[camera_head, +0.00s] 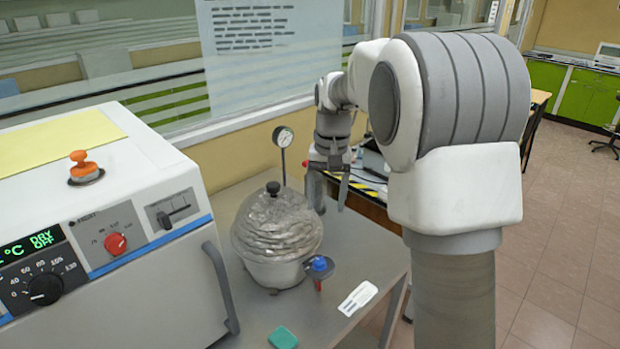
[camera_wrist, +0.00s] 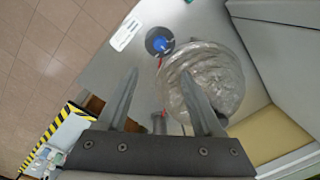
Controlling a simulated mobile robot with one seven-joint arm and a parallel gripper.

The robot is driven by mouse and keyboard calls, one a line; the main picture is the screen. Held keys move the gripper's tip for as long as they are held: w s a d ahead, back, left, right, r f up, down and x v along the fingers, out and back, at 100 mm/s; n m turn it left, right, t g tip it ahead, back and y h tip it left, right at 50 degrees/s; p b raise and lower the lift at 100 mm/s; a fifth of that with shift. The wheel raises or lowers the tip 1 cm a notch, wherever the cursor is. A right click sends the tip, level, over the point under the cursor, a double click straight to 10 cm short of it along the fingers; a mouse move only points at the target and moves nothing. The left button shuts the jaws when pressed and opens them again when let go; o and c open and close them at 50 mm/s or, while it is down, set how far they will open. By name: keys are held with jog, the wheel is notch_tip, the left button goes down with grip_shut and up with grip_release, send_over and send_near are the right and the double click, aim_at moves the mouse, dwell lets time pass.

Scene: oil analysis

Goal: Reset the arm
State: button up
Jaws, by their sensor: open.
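My arm reaches out over the table, and my gripper (camera_head: 329,190) is in the air to the right of the glass desiccator (camera_head: 277,235). The fingers point down, stand apart and hold nothing. In the wrist view my gripper (camera_wrist: 163,110) shows its two fingers spread, with the desiccator lid (camera_wrist: 205,80) partly behind the right finger. The desiccator has a dark knob on its domed lid, which looks seated on the white base. I cannot tell the exact gap between the fingers and the desiccator.
A white oven (camera_head: 110,200) with a red knob stands at left. A pressure gauge (camera_head: 283,137) rises behind the desiccator. A blue-topped valve (camera_head: 319,266), a white label (camera_head: 357,298) and a green block (camera_head: 283,338) are at the table's front. Open floor lies right.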

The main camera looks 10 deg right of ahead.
jog(key=s+r+n+t, duration=0.1)
jog(key=s+r, duration=0.3)
jog(key=s, duration=0.3)
jog(key=s+r+t, duration=0.2)
jog(key=s+r, duration=0.2)
jog(key=s, duration=0.3)
jog(key=s+f+n+t, duration=0.1)
jog(key=s+n+t, duration=0.1)
jog(key=s, duration=1.1)
jog(key=shift+s+a+f+h, duration=0.2)
jog(key=shift+a+f+h, duration=0.1)
jog(key=shift+a+f, duration=0.05)
